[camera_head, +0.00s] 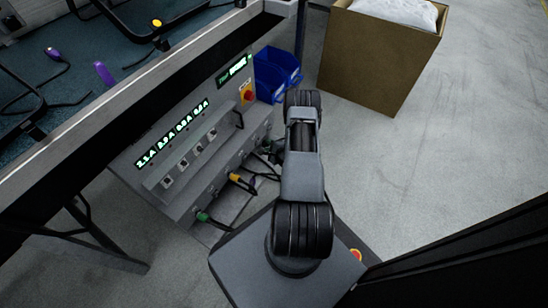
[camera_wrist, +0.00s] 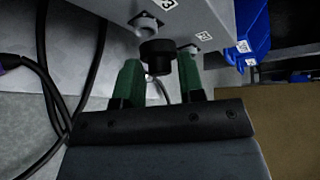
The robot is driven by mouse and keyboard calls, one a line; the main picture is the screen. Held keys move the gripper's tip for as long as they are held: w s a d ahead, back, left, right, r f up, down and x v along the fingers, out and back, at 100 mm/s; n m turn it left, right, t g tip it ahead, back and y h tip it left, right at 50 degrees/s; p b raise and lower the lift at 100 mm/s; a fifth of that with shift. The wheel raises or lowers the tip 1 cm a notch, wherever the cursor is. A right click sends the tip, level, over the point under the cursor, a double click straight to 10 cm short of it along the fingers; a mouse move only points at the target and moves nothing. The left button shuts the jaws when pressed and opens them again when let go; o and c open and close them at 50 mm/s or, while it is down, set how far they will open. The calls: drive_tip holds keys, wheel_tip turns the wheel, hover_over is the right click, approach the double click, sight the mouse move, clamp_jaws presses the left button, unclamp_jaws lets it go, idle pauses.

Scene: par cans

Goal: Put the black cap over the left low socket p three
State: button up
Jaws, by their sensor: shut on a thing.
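My gripper (camera_wrist: 159,75), with green fingers, is shut on the black cap (camera_wrist: 157,57) in the wrist view. The cap is a short, dark, round piece held between the fingertips. A pale round socket (camera_wrist: 145,29) on the grey panel face is just beyond the cap, close to it and slightly left. I cannot tell whether cap and socket touch. A small white label (camera_wrist: 168,4) sits near that socket, and its text is not clear to me. In the head view my arm hides most of the gripper, and the cap cannot be made out.
The grey power panel (camera_head: 180,150) has lit displays, a red button (camera_head: 248,95), and green (camera_head: 202,217) and yellow (camera_head: 235,178) plugs with cables low down. Blue bins (camera_head: 277,73) and a cardboard box (camera_head: 375,62) stand behind. Black cables (camera_wrist: 48,80) hang left in the wrist view.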

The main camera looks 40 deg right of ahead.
sight(257, 141)
drive_tip(key=shift+m+t+h, duration=0.3)
drive_tip(key=shift+m+h, duration=0.3)
drive_tip(key=shift+m, duration=0.2)
drive_tip(key=shift+w+a+f+b, duration=0.15)
drive_tip(key=shift+w+f+b, duration=0.25)
drive_tip(key=shift+w+f, duration=0.45)
drive_tip(key=shift+w+a+f+b, duration=0.1)
drive_tip(key=shift+w+f+b, duration=0.3)
drive_tip(key=shift+w+f, duration=0.4)
drive_tip(key=shift+w+a, duration=0.2)
drive_tip(key=shift+w, duration=0.3)
drive_tip(key=shift+w+a, duration=0.15)
drive_tip(key=shift+w, duration=0.35)
idle(1.6)
drive_tip(key=o, duration=1)
drive_tip(key=shift+s, duration=0.1)
